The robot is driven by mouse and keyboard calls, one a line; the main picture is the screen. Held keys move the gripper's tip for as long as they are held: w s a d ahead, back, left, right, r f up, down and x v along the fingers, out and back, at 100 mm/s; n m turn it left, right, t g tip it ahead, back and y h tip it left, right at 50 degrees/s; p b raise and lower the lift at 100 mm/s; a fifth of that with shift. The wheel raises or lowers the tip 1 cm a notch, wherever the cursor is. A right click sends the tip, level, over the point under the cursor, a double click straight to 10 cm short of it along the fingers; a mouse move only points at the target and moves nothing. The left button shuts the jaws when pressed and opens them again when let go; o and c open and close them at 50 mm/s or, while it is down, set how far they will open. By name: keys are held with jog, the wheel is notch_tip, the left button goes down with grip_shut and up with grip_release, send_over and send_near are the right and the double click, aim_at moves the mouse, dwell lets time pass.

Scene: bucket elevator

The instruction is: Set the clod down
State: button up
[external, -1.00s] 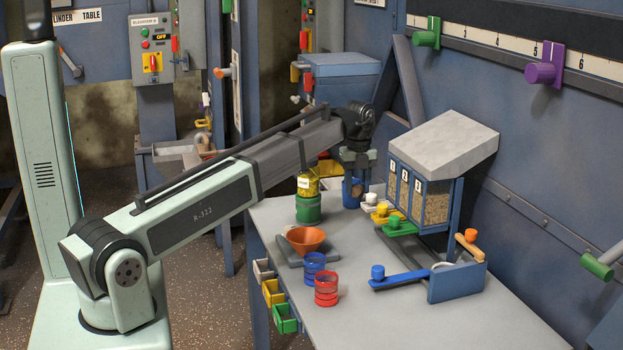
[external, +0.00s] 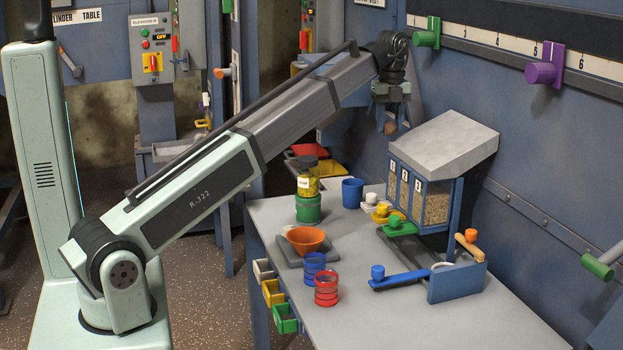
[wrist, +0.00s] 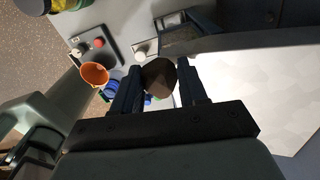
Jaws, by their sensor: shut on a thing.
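A small brown clod (external: 391,128) hangs between the fingertips of my gripper (external: 390,118), high above the far end of the table. In the wrist view the round clod (wrist: 160,77) sits between the two dark fingers of my gripper (wrist: 157,85), which are shut on it. A blue cup (external: 352,193) stands on the table below and to the left of the gripper. The grey table (external: 400,320) is well below the clod.
The hopper box (external: 440,150) with numbered windows stands below and right of my gripper. An orange bowl (external: 306,240) sits on a grey base. Blue rings (external: 315,263), red rings (external: 326,289) and a green canister (external: 308,208) stand nearby. The front right of the table is clear.

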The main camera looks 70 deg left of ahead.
jog(key=shift+m, duration=0.7)
jog(key=w+d+r, duration=0.2)
jog(key=d, duration=0.3)
jog(key=w+d+r, duration=0.2)
jog(key=d, duration=0.4)
jog(key=w+d+r, duration=0.2)
jog(key=w+d, duration=0.1)
jog(key=d, duration=0.2)
jog(key=shift+d, duration=0.2)
jog(key=w+d+m, duration=0.1)
jog(key=d, duration=0.8)
jog(key=m, duration=0.5)
send_near(476, 319)
jog(key=shift+f, duration=3.25)
jog(key=shift+f, duration=0.1)
jog(key=o, duration=1)
jog(key=shift+o, duration=0.2)
